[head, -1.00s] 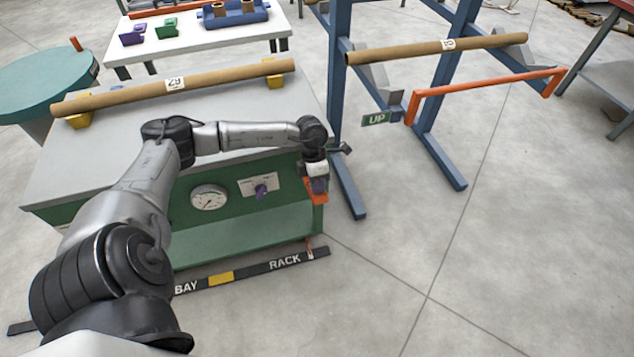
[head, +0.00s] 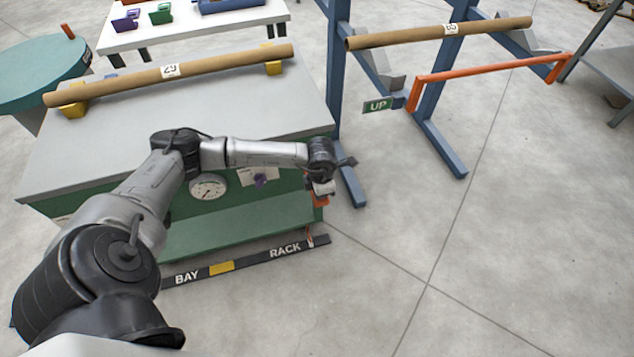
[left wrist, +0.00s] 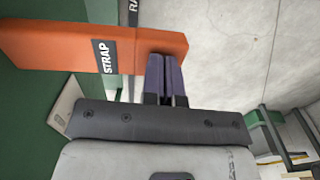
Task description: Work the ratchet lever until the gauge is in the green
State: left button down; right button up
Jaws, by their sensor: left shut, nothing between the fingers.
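The orange ratchet lever (head: 320,200) is at the right end of the green bench front, partly hidden by my left gripper (left wrist: 165,75). In the left wrist view the lever (left wrist: 75,47) is a broad orange bar marked STRAP. My left gripper's purple fingers are shut with nothing between them, overlapping the lever's end in that view; I cannot tell whether they touch it. The round white gauge (head: 208,187) is on the bench front, left of the lever, partly covered by my arm at its top. Its needle is too small to read. My right gripper is out of view.
A purple knob (head: 260,180) sits between gauge and lever. A cardboard tube (head: 215,62) lies on yellow cradles on the bench. A blue rack (head: 443,145) with an orange bar (head: 490,69) stands right. The floor (head: 450,270) in front is clear.

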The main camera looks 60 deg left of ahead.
pick_arm(q)
jog(key=shift+f, duration=1.6)
jog(key=shift+s+f+b, duration=0.2)
jog(key=shift+f+b, duration=0.15)
jog(key=shift+f, duration=0.15)
jog(key=r+p, duration=0.2)
jog(key=r, duration=0.1)
jog(key=d+r+p, duration=0.1)
jog(key=r+p, duration=0.2)
jog(key=shift+d, duration=0.15)
notch_tip(320, 180, up, 9)
jog(key=d+p, duration=0.2)
jog(key=shift+s+d+f, duration=0.2)
jog(key=shift+s+d, duration=0.15)
